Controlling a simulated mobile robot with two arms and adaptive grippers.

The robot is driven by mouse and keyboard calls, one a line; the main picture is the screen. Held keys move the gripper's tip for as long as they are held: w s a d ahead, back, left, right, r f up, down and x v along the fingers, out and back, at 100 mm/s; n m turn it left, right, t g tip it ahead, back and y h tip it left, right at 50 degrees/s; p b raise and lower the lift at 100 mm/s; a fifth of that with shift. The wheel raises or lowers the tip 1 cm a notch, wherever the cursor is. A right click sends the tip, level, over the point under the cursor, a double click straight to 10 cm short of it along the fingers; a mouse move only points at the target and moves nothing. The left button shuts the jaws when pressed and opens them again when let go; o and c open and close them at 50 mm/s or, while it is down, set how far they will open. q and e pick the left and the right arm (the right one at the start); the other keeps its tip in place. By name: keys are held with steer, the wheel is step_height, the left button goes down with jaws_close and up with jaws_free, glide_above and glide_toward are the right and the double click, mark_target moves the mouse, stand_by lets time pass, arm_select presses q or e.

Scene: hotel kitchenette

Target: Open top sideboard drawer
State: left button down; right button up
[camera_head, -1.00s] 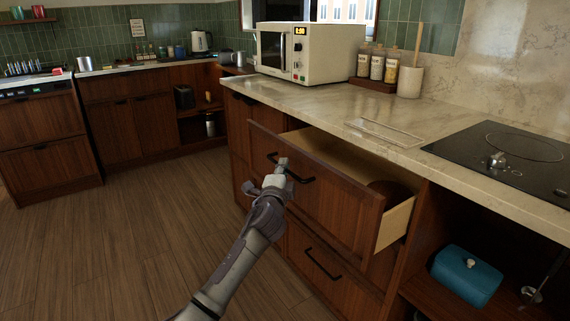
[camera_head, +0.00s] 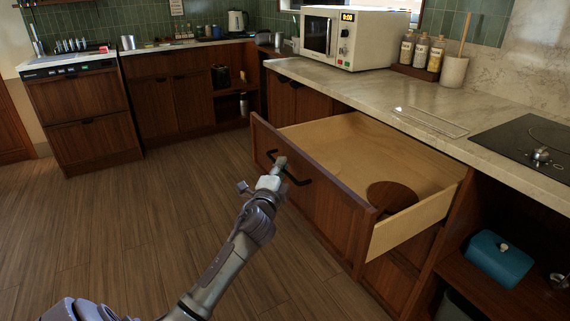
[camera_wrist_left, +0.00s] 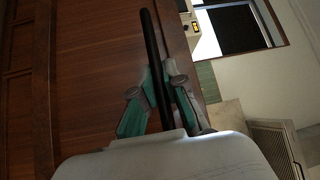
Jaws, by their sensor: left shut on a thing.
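The top sideboard drawer (camera_head: 318,200) is pulled well out from under the stone counter. Its pale wooden inside shows, with a round dark brown object (camera_head: 391,196) lying near the front right corner. My left gripper (camera_head: 277,168) is shut on the black bar handle (camera_head: 298,181) on the drawer's front. In the left wrist view the handle (camera_wrist_left: 152,60) runs between the gripper's green-padded fingers (camera_wrist_left: 155,100). My right gripper is in neither view.
The counter (camera_head: 385,90) carries a cream microwave (camera_head: 352,37), jars and a black cooktop (camera_head: 530,145). An open shelf at right holds a teal box (camera_head: 497,259). The wooden floor (camera_head: 150,215) left of the drawer is clear.

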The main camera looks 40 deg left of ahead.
arm_select(q)
steer(key=shift+f, duration=0.1)
steer(key=c, duration=1.2)
jaws_free()
steer(key=v, duration=1.2)
